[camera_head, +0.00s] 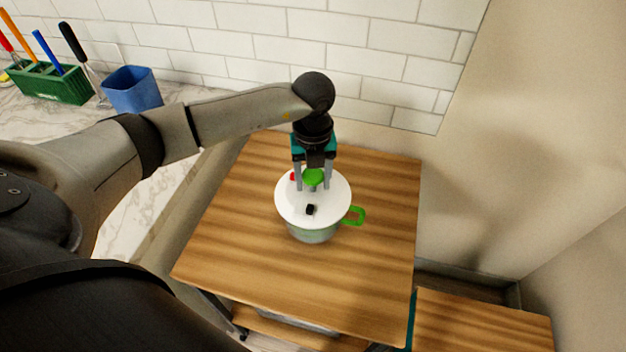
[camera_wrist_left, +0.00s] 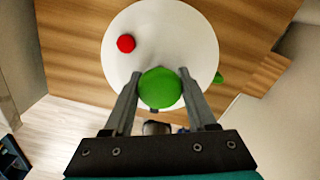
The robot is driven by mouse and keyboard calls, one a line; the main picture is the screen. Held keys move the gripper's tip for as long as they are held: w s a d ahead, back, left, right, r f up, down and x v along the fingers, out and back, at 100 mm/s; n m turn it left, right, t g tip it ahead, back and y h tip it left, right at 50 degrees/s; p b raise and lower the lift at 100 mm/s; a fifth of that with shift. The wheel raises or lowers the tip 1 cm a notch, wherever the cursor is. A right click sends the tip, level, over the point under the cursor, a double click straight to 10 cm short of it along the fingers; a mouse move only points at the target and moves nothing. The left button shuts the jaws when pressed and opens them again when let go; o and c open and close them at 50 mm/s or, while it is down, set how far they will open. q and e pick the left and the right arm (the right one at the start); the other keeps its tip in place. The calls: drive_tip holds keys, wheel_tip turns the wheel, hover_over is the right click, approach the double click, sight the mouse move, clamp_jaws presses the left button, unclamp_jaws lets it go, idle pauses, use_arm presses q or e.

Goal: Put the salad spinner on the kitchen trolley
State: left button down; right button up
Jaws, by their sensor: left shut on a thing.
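The salad spinner (camera_head: 312,229) has a white lid with a green knob, a red button, a small black part and a green side handle. It is upright over the wooden top of the kitchen trolley (camera_head: 375,270), near the middle. I cannot tell whether its base touches the top. My left gripper (camera_head: 313,185) comes down from above and is shut on the green knob. In the left wrist view the white lid (camera_wrist_left: 190,40) and the knob between the fingers (camera_wrist_left: 160,95) show clearly. My right gripper is not in view.
A marble counter (camera_head: 150,185) stands left of the trolley, with a blue container (camera_head: 132,90) and a green holder of utensils (camera_head: 50,84) on it. A tiled wall (camera_head: 380,65) is behind. Another wooden surface (camera_head: 480,322) lies at the lower right. The trolley top is otherwise clear.

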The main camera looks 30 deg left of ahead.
use_arm(q)
drive_tip(key=shift+f, duration=0.3)
drive_tip(key=shift+f, duration=0.15)
drive_tip(key=shift+c, duration=1)
unclamp_jaws()
drive_tip(key=shift+r, duration=0.45)
wheel_tip(320, 180, up, 11)
drive_tip(key=shift+r, duration=0.2)
drive_tip(key=shift+s+f, duration=0.1)
